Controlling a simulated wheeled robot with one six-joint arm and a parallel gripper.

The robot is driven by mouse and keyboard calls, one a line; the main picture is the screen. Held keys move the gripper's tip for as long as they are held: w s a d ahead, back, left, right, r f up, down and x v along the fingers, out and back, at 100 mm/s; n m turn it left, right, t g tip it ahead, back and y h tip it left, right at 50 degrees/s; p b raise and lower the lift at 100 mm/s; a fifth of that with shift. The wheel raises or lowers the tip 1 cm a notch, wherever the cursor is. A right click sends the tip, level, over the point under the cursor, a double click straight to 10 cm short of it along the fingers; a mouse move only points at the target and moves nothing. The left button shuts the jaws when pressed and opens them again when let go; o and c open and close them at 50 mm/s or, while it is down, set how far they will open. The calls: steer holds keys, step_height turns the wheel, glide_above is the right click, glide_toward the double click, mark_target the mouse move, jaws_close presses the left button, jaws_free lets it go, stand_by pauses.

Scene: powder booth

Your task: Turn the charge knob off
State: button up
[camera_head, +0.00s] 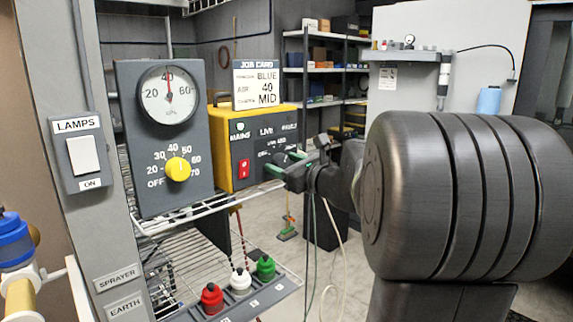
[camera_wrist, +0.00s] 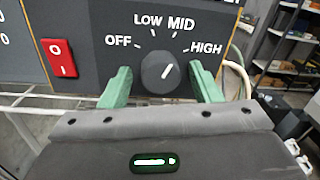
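The charge knob (camera_wrist: 156,71) is a dark grey round dial, ringed by OFF, LOW, MID and HIGH marks in the wrist view. Its white pointer line slants up and right, roughly towards MID. My gripper (camera_wrist: 163,80) is open, with one green finger on each side of the knob and a visible gap to each; I cannot tell its depth from the panel. In the head view my gripper (camera_head: 284,164) is at the front of the yellow-sided control box (camera_head: 222,151), where the charge knob is not discernible.
A red rocker switch (camera_wrist: 58,59) is left of my fingers. A gauge panel (camera_head: 130,135) with a yellow knob (camera_head: 178,169) stands left of the box. A job card (camera_head: 256,84) stands on top.

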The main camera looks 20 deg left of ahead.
steer(key=c, duration=0.9)
steer(key=shift+o, duration=0.2)
steer(key=shift+f+b, duration=0.1)
steer(key=shift+b, duration=0.25)
steer(key=shift+f+n+b, duration=0.15)
steer(key=shift+n+b, duration=0.45)
steer(key=shift+b, duration=0.1)
steer(key=n+b, duration=0.2)
steer(key=b, duration=0.1)
steer(key=shift+f, duration=0.15)
steer(key=n+b, duration=0.6)
steer(key=b, duration=0.1)
steer(key=shift+b, duration=0.3)
steer(key=n+b, duration=0.4)
steer(key=b, duration=0.1)
steer(key=shift+w+n+y, duration=0.1)
steer(key=shift+n+y, duration=0.3)
steer(key=n+b, duration=0.4)
steer(key=shift+g, duration=0.3)
steer(key=shift+r+n+b, duration=0.25)
steer(key=shift+n+b, duration=0.05)
steer(key=shift+n, duration=0.2)
